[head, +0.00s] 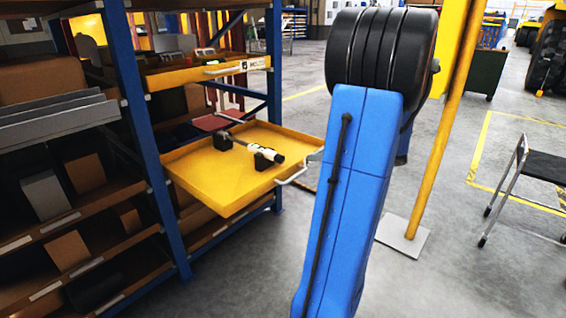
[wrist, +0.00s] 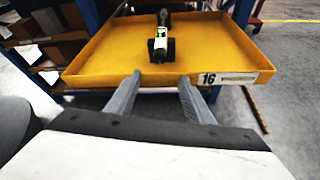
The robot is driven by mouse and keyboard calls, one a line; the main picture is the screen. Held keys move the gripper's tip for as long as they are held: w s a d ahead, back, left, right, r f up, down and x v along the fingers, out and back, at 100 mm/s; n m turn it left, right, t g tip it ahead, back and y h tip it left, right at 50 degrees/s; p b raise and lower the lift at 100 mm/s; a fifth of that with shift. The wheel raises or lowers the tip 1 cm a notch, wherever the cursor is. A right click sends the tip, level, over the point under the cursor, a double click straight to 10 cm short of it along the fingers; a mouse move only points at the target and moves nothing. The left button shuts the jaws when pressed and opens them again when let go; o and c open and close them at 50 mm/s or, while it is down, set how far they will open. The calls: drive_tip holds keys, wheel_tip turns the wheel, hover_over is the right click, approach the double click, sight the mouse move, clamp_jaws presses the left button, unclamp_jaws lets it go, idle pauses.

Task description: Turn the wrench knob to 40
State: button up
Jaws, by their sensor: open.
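The wrench (head: 255,149) lies across two black cradles in an open yellow drawer (head: 215,197). Its near end, with a white and dark collar, points toward the drawer's front right in the head view. In the wrist view the wrench (wrist: 161,38) points at me, with a small green mark near its end. The scale on the knob is too small to read. My gripper (wrist: 159,88) is open and empty, its two grey fingers apart at the drawer's front edge, short of the wrench. In the head view my blue arm hides most of the gripper.
The drawer front has a label "16" (wrist: 207,79) and a bar handle (head: 292,177). A blue-framed shelf rack (head: 140,130) with boxes stands at the left. A yellow post (head: 440,130) and a cart (head: 530,170) are at the right. Floor between is clear.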

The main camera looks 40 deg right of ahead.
sight(283, 159)
drive_tip(key=x, duration=1.7)
drive_tip(key=shift+w, duration=0.15)
drive_tip(key=shift+c, duration=0.3)
drive_tip(key=c, duration=1)
